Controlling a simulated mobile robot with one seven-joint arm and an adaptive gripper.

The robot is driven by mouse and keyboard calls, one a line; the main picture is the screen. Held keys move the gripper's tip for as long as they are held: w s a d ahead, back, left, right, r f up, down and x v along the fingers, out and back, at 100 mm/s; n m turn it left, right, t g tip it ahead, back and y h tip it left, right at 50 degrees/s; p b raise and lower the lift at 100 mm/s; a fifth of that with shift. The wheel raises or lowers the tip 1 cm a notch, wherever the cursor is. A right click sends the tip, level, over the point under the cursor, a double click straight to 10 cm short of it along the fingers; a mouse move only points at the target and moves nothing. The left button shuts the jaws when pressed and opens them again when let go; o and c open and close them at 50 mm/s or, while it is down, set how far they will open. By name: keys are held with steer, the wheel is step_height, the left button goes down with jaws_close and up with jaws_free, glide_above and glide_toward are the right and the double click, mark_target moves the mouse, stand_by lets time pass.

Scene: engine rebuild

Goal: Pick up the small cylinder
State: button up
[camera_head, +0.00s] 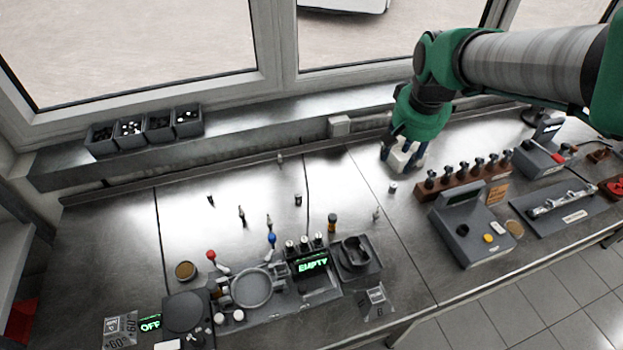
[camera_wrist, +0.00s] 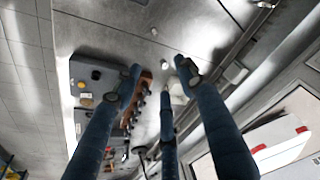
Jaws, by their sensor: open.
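My gripper (camera_head: 402,150) is over the back of the metal workbench, right of centre, pointing down. Its blue fingers are spread in the wrist view (camera_wrist: 160,78), with nothing clearly held. A pale block (camera_head: 403,160) shows at the fingers, and a pale shape (camera_wrist: 178,90) shows behind them in the wrist view; I cannot tell whether they touch. A small light cylinder (camera_head: 392,188) stands on the bench just in front of the gripper. A small dark cylinder (camera_head: 298,199) stands further left. I cannot tell which one the task means.
A brown rack with several upright parts (camera_head: 463,178) stands right of the gripper, behind a grey device (camera_head: 470,226). A device reading EMPTY (camera_head: 314,266) and an orange-brown jar (camera_head: 332,223) are at the front. Bins (camera_head: 145,128) sit on the back ledge. The bench's back middle is mostly clear.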

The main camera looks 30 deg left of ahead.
steer(key=w+a+f+n+g, duration=0.1)
steer(key=a+f, duration=0.3)
steer(key=a, duration=0.3)
steer(key=w+a+f, duration=0.2)
steer(key=a+f, duration=0.2)
steer(key=a, duration=0.2)
steer(key=n, duration=0.2)
glide_above(298, 195)
steer(key=s, duration=0.1)
step_height(298, 195, down, 12)
steer(key=shift+d+r+g+p, duration=0.1)
steer(key=shift+d+g+p, duration=0.2)
steer(key=shift+d, duration=0.15)
steer(key=f, duration=0.5)
steer(key=f+b, duration=0.1)
steer(key=f, duration=0.2)
steer(key=shift+w+a+f, duration=0.25)
steer(key=shift+w+a, duration=0.05)
steer(key=shift+w, duration=0.1)
steer(key=shift+f, duration=0.15)
steer(key=shift+a+f+b, duration=0.1)
steer(key=shift+f+b, duration=0.3)
steer(key=shift+f, duration=2.05)
